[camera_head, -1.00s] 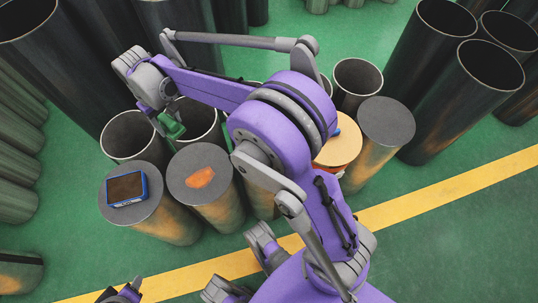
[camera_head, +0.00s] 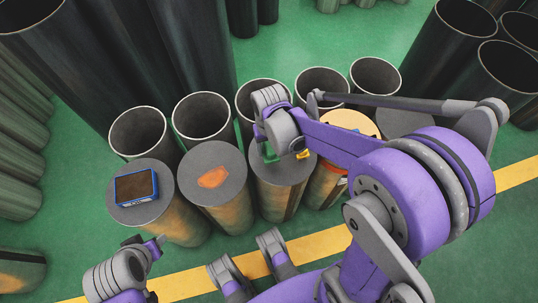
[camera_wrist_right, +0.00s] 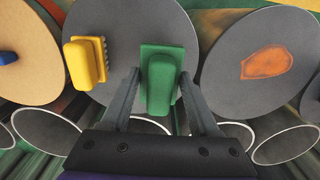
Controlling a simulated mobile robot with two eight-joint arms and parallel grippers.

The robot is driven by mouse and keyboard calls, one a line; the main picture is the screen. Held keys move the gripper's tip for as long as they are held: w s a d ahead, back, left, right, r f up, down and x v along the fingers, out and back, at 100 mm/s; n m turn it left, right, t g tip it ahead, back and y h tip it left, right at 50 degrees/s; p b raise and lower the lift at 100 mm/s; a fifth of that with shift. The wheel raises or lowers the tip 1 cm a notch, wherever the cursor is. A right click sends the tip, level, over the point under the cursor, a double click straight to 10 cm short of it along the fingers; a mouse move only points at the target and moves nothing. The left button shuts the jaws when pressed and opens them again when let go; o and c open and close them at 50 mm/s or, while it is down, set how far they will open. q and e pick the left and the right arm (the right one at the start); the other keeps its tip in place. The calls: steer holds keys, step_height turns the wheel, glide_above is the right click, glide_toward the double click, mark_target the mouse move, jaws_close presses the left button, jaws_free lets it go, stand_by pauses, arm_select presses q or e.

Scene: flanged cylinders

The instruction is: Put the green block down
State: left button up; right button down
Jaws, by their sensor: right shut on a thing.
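My right gripper (camera_head: 270,153) is over the grey-topped cylinder (camera_head: 286,165) in the middle of the front row. It is shut on the green block (camera_wrist_right: 161,78), which sits between its fingers (camera_wrist_right: 160,95) in the wrist view. In the head view the green block (camera_head: 268,153) is mostly hidden by the gripper. I cannot tell whether the block touches the cylinder top. A yellow block (camera_wrist_right: 87,62) lies on the same top, left of the green one in the wrist view. My left gripper (camera_head: 153,247) is low at left, apart from the cylinders; its jaw opening is unclear.
A blue-edged device (camera_head: 136,187) lies on the left front cylinder. The neighbouring cylinder top has an orange patch (camera_head: 213,177). A tan-topped cylinder (camera_head: 345,121) stands to the right. Open pipes (camera_head: 203,114) stand behind. A yellow floor line (camera_head: 190,282) runs in front.

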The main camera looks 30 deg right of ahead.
steer(key=shift+f+b, duration=0.55)
steer(key=shift+f, duration=1.7)
steer(key=shift+f, duration=0.2)
steer(key=shift+c, duration=0.6)
jaws_free()
